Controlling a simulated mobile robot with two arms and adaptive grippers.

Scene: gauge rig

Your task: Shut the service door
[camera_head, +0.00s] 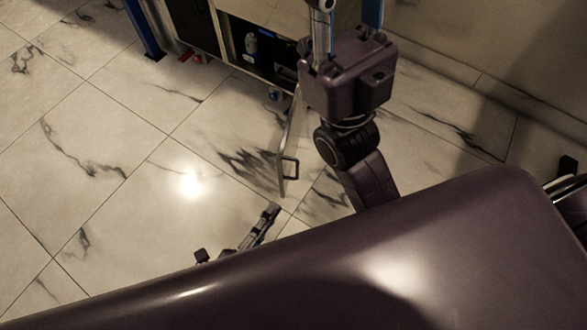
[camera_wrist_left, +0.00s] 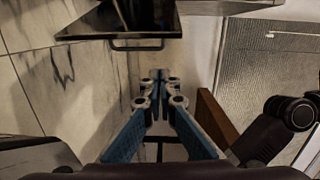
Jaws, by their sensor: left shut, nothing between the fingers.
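The service door (camera_head: 288,140) is a thin panel standing open, swung out from the cabinet over the tiled floor. A dark loop handle (camera_head: 290,168) is on its free end. The door (camera_wrist_left: 120,20) and its handle (camera_wrist_left: 137,48) also show at the top of the left wrist view. My left gripper (camera_head: 270,212) is just below the door's free end in the head view, its rear hidden by my body. In the left wrist view its blue fingers (camera_wrist_left: 160,76) are shut and empty, pointing toward the door, apart from the handle.
The cabinet's dark open bay (camera_head: 260,48) holds a small bottle (camera_head: 251,44). A blue post (camera_head: 143,30) stands at the top left. A purple arm of mine (camera_head: 350,85) stands right of the door. The marble floor (camera_head: 120,150) left of the door is clear.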

